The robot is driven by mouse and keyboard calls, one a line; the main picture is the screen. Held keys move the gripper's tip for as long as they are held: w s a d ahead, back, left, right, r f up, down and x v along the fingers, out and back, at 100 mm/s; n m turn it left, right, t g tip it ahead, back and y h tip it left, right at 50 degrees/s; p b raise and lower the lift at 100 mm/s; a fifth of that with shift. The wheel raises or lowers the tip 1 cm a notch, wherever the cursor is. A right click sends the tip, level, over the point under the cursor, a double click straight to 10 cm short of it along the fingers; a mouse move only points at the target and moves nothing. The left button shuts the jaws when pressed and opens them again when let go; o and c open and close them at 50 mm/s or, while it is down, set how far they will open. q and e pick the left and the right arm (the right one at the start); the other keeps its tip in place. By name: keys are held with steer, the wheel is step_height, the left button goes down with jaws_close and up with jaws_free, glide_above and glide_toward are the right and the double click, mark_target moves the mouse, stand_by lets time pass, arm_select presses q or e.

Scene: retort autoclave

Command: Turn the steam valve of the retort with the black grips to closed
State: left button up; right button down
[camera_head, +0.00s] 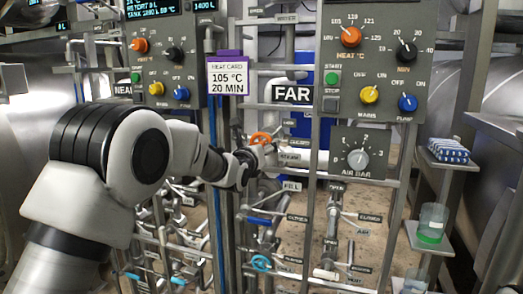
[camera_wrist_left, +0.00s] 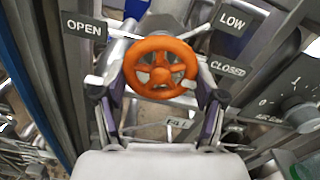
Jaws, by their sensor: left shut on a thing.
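An orange handwheel (camera_head: 261,138) sits on the pipework below the FAR sign (camera_head: 292,93), beside small plates that seem to read CLOSED and STEAM. In the left wrist view the orange wheel (camera_wrist_left: 160,44) faces me, with an OPEN plate (camera_wrist_left: 84,29) to its left and a CLOSED plate (camera_wrist_left: 227,69) to its right. My left gripper (camera_head: 257,153) reaches in from the left; its fingers (camera_wrist_left: 162,90) stand on both sides of the wheel, shut on it. I cannot make out any black grips. My right gripper is not in view.
Control panels (camera_head: 372,52) with coloured knobs stand above the valves. A heat card (camera_head: 228,76) reads 105 °C, 20 MIN. A blue-handled valve (camera_head: 261,262) and upright pipes crowd the space below. Shelves at right hold a blue-and-white pack (camera_head: 448,151) and a clear vessel (camera_head: 432,222).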

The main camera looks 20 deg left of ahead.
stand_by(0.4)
arm_select(q)
steer(key=o, duration=1.1)
steer(key=shift+f, duration=0.1)
steer(key=shift+o, duration=0.2)
steer(key=shift+s, duration=0.1)
steer(key=s, duration=1.1)
steer(key=shift+s+a, duration=0.2)
steer(key=shift+s, duration=0.15)
steer(key=shift+f, duration=0.1)
